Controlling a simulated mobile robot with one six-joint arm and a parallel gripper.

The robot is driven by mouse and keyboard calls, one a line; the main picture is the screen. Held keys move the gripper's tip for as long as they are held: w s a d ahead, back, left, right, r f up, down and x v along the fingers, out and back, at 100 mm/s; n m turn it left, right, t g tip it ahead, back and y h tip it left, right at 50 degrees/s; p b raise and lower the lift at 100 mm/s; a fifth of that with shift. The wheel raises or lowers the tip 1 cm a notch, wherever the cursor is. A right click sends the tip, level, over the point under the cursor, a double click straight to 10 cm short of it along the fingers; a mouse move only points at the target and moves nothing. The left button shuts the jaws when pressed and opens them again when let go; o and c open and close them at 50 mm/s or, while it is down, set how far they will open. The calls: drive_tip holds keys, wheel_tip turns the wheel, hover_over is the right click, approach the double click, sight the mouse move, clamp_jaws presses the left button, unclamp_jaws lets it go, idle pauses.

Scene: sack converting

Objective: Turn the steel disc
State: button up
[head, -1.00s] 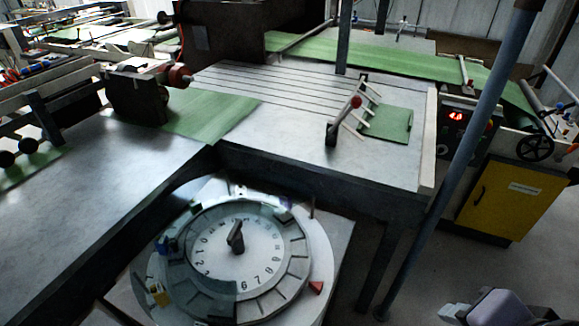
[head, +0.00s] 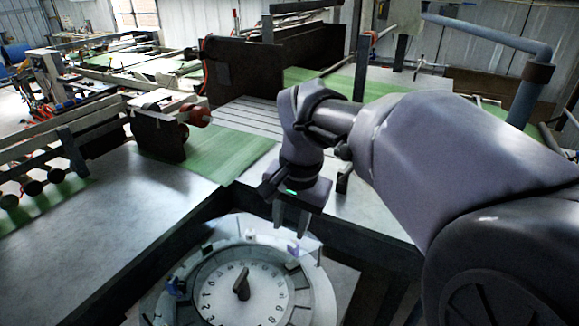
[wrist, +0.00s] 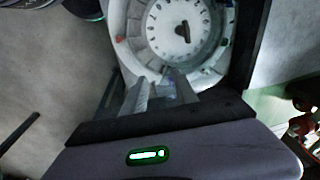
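The steel disc (head: 262,298) is a pale round plate with numbers around its face and a dark upright handle (head: 241,284) near its middle. A wide ring with several compartments (head: 297,279) surrounds it, and the bottom of the picture cuts both off. In the wrist view the disc (wrist: 165,30) and its dark handle (wrist: 184,31) show at the top. My gripper (head: 291,233) points down above the ring's far right side, apart from the handle. Its two fingers stand apart with nothing between them; they also show in the wrist view (wrist: 157,90).
A steel table (head: 100,235) lies to the left, and its dark edge borders the disc's recess. My arm hides much of the right side.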

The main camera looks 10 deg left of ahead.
drive_tip(key=w+a+f+g+p, duration=0.1)
drive_tip(key=a+f+p, duration=0.15)
drive_tip(key=a, duration=0.75)
drive_tip(key=h, duration=0.1)
hover_over(240, 277)
wheel_tip(240, 277, down, 4)
drive_tip(key=shift+n, duration=0.4)
wheel_tip(240, 277, down, 17)
drive_tip(key=b, duration=0.5)
drive_tip(key=shift+r, duration=0.1)
clamp_jaws()
